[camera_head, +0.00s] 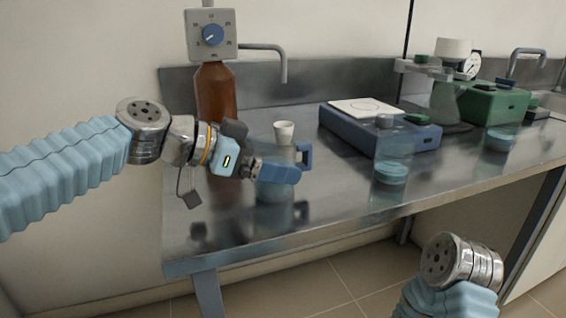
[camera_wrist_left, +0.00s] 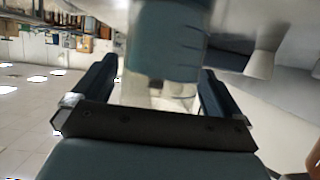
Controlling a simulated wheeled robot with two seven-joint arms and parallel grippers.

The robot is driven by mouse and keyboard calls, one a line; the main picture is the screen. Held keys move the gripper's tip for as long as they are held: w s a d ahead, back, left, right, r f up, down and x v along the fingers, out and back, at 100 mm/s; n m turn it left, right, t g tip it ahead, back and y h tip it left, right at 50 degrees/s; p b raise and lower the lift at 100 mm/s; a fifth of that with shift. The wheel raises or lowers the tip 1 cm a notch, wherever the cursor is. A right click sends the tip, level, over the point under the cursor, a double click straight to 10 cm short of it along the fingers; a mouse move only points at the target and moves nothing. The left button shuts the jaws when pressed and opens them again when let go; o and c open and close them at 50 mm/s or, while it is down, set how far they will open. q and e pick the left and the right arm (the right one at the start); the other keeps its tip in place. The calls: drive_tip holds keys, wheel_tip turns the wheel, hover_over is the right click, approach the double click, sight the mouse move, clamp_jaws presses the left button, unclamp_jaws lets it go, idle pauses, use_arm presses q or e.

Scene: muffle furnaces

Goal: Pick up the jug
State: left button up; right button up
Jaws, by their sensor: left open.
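The jug (camera_head: 272,190) is a clear vessel with a blue handle (camera_head: 305,155) and bluish contents low in it. It stands upright near the left front of the steel bench. My left gripper (camera_head: 276,172) is level with the jug's body and covers part of it. In the left wrist view the gripper (camera_wrist_left: 158,75) is open, with one blue finger to each side of the bluish, marked jug (camera_wrist_left: 165,40). I cannot tell whether the fingers touch it. My right gripper is out of view; only part of that arm shows at the lower right.
A brown bottle (camera_head: 215,92) with a dial unit (camera_head: 211,35) stands behind my left wrist. A blue balance (camera_head: 350,128), a clear beaker (camera_head: 392,158) and green equipment (camera_head: 492,104) stand to the right. The bench front (camera_head: 330,222) is clear.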

sight(293, 144)
use_arm(q)
drive_tip(key=shift+w+d+f, duration=0.1)
drive_tip(key=shift+d+f, duration=0.1)
drive_tip(key=shift+d, duration=0.1)
drive_tip(key=c, duration=1.4)
drive_tip(key=shift+r, duration=0.1)
drive_tip(key=shift+c, duration=0.2)
drive_tip(key=shift+r, duration=0.1)
drive_tip(key=shift+r, duration=0.25)
drive_tip(key=r, duration=0.3)
drive_tip(key=shift+s+d+r, duration=0.1)
drive_tip(key=shift+s, duration=0.1)
drive_tip(key=s+d+r+p, duration=0.1)
drive_tip(key=s+d+r, duration=0.6)
drive_tip(key=s+r, duration=0.2)
drive_tip(key=shift+s+d, duration=0.3)
drive_tip(key=shift+s, duration=0.8)
